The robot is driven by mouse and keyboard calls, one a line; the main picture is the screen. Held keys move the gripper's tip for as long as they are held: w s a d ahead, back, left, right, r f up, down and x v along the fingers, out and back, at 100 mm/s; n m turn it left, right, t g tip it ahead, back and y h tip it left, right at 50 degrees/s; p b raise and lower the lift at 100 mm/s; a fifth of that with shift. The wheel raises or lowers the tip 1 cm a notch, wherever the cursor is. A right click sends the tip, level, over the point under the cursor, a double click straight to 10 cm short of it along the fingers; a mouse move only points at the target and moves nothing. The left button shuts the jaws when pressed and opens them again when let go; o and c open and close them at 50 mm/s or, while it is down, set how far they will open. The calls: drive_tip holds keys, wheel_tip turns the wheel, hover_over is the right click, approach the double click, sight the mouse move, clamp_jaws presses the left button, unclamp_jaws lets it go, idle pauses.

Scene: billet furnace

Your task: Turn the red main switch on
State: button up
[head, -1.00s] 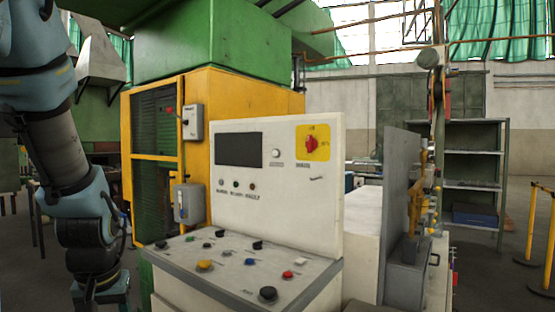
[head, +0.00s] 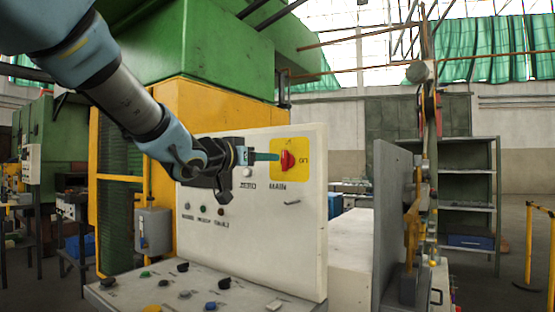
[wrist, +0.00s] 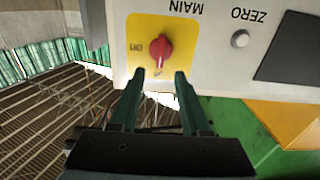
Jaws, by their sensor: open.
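The red main switch (head: 288,160) is a rotary knob on a yellow plate (head: 275,150), on the upright white control panel (head: 270,215). A label beside it, on its right in the head view, appears to read "ON".
A white ZERO button (wrist: 240,38) and a dark screen (wrist: 290,48) are beside the plate. The sloped console (head: 170,290) below carries several buttons. A grey upright plate (head: 390,220) stands right of the panel. Open floor lies farther right.

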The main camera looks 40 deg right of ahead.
sight(283, 158)
drive_tip(key=p+x, duration=0.2)
drive_tip(key=x, duration=0.6)
drive_tip(key=shift+w+d, duration=0.15)
drive_tip(key=shift+d, duration=0.25)
drive_tip(key=shift+c, duration=0.3)
clamp_jaws()
